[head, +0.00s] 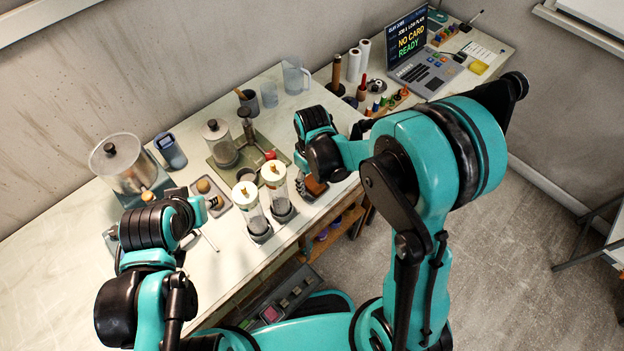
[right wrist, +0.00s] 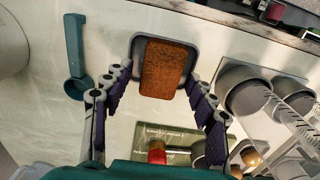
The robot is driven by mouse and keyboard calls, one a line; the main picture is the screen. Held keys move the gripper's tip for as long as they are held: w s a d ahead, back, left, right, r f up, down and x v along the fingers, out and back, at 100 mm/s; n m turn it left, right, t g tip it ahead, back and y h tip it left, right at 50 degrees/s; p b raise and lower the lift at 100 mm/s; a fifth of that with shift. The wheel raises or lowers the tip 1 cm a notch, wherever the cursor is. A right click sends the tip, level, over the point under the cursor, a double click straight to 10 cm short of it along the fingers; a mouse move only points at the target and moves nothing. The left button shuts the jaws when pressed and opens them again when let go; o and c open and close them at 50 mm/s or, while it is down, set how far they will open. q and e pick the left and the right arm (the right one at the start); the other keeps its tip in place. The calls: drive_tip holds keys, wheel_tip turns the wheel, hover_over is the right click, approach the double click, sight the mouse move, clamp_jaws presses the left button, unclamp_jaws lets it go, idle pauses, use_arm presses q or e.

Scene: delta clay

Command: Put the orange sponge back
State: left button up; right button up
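The orange sponge (right wrist: 162,68) is a rectangular brown-orange block. It lies in a shallow grey tray (right wrist: 152,39) in the right wrist view. In the head view the sponge (head: 315,187) shows partly under my right gripper near the table's front edge. My right gripper (right wrist: 161,77) is open, with one dark-padded finger on each side of the sponge. Gaps show between the fingers and the sponge. My left gripper (head: 214,203) is over the left part of the table, and its finger opening is too small to judge.
Two clear canisters (head: 250,207) (head: 276,188) stand left of the sponge. A green board (head: 228,168) with a glass jar and a red-knobbed tool lies behind them. A teal scoop (right wrist: 76,65) lies beside the tray. Bare table shows around the scoop.

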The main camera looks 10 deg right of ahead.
sight(312, 182)
drive_tip(key=shift+r, duration=0.1)
drive_tip(key=shift+r+p, duration=0.25)
drive_tip(key=shift+p, duration=0.15)
wheel_tip(312, 182, up, 11)
drive_tip(key=p, duration=0.3)
drive_tip(key=s+d+r+m+t, duration=0.6)
drive_tip(key=s+d+r+t, duration=0.1)
drive_tip(key=s+d, duration=0.2)
drive_tip(key=shift+s+r+m, duration=0.4)
drive_tip(key=shift+s, duration=0.35)
